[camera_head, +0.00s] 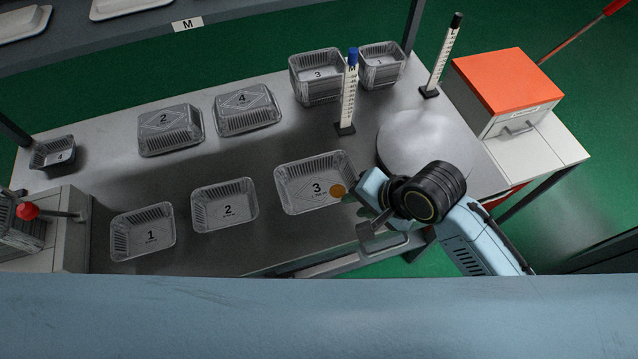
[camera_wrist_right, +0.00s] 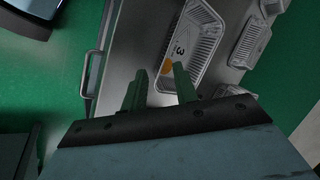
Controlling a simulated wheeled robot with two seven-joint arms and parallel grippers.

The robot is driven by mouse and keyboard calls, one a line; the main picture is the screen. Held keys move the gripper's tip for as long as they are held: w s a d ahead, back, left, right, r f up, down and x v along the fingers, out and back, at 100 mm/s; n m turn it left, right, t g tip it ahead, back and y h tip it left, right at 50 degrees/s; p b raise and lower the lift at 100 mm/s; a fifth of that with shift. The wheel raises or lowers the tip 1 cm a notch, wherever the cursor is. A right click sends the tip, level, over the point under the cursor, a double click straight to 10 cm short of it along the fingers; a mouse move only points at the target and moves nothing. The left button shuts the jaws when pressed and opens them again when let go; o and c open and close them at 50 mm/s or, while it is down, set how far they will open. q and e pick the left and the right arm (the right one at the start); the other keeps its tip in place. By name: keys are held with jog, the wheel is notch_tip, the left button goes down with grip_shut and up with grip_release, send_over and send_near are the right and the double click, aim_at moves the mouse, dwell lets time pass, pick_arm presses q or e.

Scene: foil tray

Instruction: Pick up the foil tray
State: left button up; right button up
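An open foil tray marked 3 (camera_head: 300,204) lies on the grey table. An orange disc (camera_head: 337,191) shows at its right end. My right gripper (camera_head: 358,203) is just right of this tray, its fingertips partly hidden by the wrist in the head view. In the right wrist view, the gripper (camera_wrist_right: 160,72) is open with its two fingers apart. The near end of foil tray 3 (camera_wrist_right: 200,22) and the orange disc show beyond the gap between them. I cannot tell whether the fingers touch the tray. My left gripper is not in view.
Open foil trays 2 (camera_head: 225,218) and 1 (camera_head: 143,247) lie to the left. Upside-down trays 2 (camera_head: 170,122) and 4 (camera_head: 246,100) and stacked trays (camera_head: 317,88) lie behind. A blue-topped post (camera_head: 348,105) and a pale round plate (camera_head: 408,128) stand near my right arm.

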aim_at(322, 204)
jog(key=w+a+f+m, duration=0.1)
jog(key=a+f+m, duration=0.1)
jog(key=f, duration=0.1)
jog(key=w+a+f+m+g+b, duration=0.1)
jog(key=a+f+m, duration=0.1)
jog(key=a+f, duration=0.1)
jog(key=w+a+f+m+b, duration=0.1)
jog(key=w+a+f+m, duration=0.1)
jog(key=f+m, duration=0.1)
jog(key=shift+a+g, duration=0.4)
dwell(0.5)
dwell(0.4)
jog(key=shift+f, duration=0.1)
grip_shut()
